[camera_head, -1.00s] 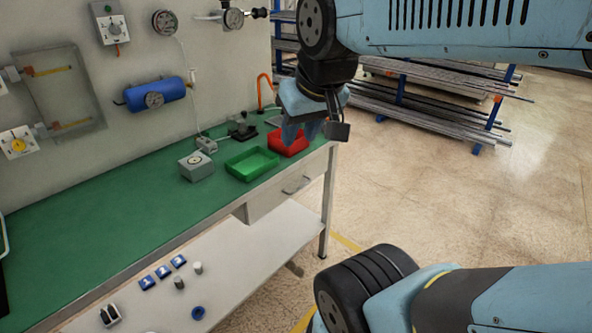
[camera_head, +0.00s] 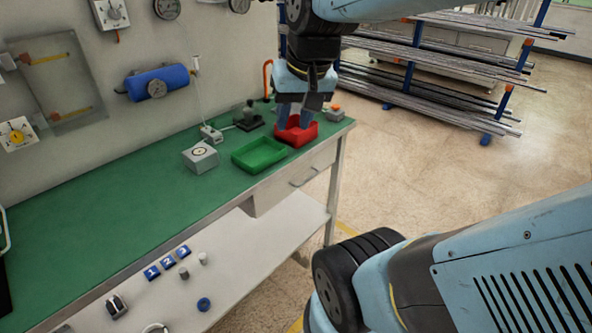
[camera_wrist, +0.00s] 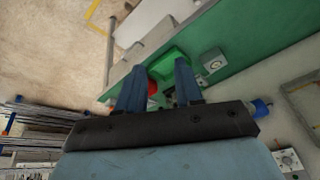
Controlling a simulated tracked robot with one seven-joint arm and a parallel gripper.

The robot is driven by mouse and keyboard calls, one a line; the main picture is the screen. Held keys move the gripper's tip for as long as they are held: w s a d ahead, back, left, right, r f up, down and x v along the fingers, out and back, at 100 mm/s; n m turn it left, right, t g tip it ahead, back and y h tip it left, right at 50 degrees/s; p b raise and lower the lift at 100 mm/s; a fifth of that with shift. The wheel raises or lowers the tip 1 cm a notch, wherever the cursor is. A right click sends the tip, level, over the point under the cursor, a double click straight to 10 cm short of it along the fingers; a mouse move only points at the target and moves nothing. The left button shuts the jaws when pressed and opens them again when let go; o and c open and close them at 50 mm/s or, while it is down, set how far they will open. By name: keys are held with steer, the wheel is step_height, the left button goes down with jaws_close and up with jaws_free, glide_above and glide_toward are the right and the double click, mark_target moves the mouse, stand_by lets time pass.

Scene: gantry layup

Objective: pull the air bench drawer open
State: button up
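The air bench (camera_head: 100,225) has a green top and a light drawer (camera_head: 290,181) under its right end, with a bar handle (camera_head: 304,177) on the front. The drawer looks shut. My gripper (camera_head: 293,118) is above the bench top at the red tray (camera_head: 300,132), pointing down, higher than the drawer and back from its handle. In the wrist view my two blue fingers (camera_wrist: 158,80) are spread apart with nothing held between them. The red tray is partly hidden behind one finger there. Whether a fingertip touches the tray I cannot tell.
A green tray (camera_head: 259,155) and a grey box (camera_head: 200,158) stand left of the red tray. A rack of metal bars (camera_head: 440,75) stands behind at right. The floor before the drawer is clear.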

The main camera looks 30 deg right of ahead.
steer(key=w+d+f+m+g+y, duration=0.2)
steer(key=w+d+f+m+y, duration=0.4)
steer(key=f+m, duration=0.4)
steer(key=w+d+f+m+g+y, duration=0.2)
steer(key=w+d+f+m+y, duration=0.2)
steer(key=w+d+f+m, duration=0.4)
steer(key=d+f+m+t+y, duration=0.1)
steer(key=d+f+m+t, duration=0.4)
steer(key=f+m, duration=0.3)
steer(key=s+d+f+m+t+y, duration=0.1)
steer(key=d+f+m+t, duration=0.35)
steer(key=f+m, duration=0.35)
steer(key=d+f+m+t+y, duration=0.1)
steer(key=d+f+m+t, duration=0.4)
steer(key=f+m, duration=0.3)
steer(key=x, duration=1.3)
steer(key=shift+a, duration=0.35)
steer(key=shift+w, duration=0.1)
jaws_close()
